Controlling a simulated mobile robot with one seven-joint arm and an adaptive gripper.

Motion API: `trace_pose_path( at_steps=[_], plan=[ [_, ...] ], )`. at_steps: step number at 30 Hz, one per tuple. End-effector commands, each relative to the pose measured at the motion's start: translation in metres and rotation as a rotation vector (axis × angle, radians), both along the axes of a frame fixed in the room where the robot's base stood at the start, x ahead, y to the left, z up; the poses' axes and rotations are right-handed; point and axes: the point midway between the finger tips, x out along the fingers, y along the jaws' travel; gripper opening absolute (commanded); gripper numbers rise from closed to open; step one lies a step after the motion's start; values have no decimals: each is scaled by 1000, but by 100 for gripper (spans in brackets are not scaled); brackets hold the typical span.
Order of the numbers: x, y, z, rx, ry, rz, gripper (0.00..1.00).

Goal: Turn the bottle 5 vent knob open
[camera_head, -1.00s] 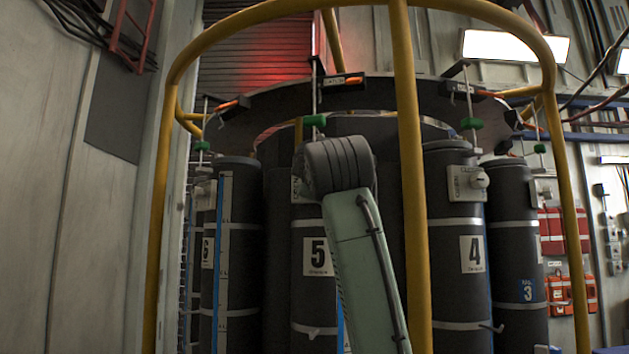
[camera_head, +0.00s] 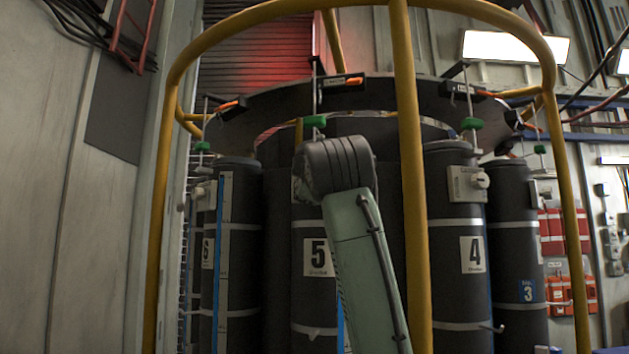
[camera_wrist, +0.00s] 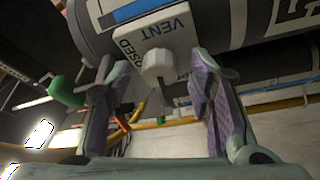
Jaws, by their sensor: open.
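Bottle 5 (camera_head: 317,290) stands dark and upright behind my arm in the head view, with a white "5" label. My wrist covers its vent plate there. In the wrist view, the white vent plate (camera_wrist: 183,42) on the dark bottle reads "VENT", with a partly hidden word ending in "SED". The pale vent knob (camera_wrist: 158,66) sticks out from it. My gripper (camera_wrist: 158,78) is open, one finger on each side of the knob in the picture. Gaps show between both fingers and the knob. Whether the tips reach deep enough around it I cannot tell.
A yellow rail frame (camera_head: 411,180) stands close to the right of my arm. Bottle 4 (camera_head: 457,300) with its own vent knob (camera_head: 480,181) is to the right, and bottle 6 (camera_head: 240,270) to the left. A green fitting (camera_head: 314,121) hangs above my wrist.

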Motion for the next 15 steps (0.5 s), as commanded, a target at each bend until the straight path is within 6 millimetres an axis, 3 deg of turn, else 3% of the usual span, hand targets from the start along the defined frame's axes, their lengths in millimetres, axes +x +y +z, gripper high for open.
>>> trace_pose_path(
  at_steps=[5,15],
  plan=[
    [-12,-2,-1,0,-2,-1,48],
    [-80,-9,-11,0,-4,-1,48]
  ],
)
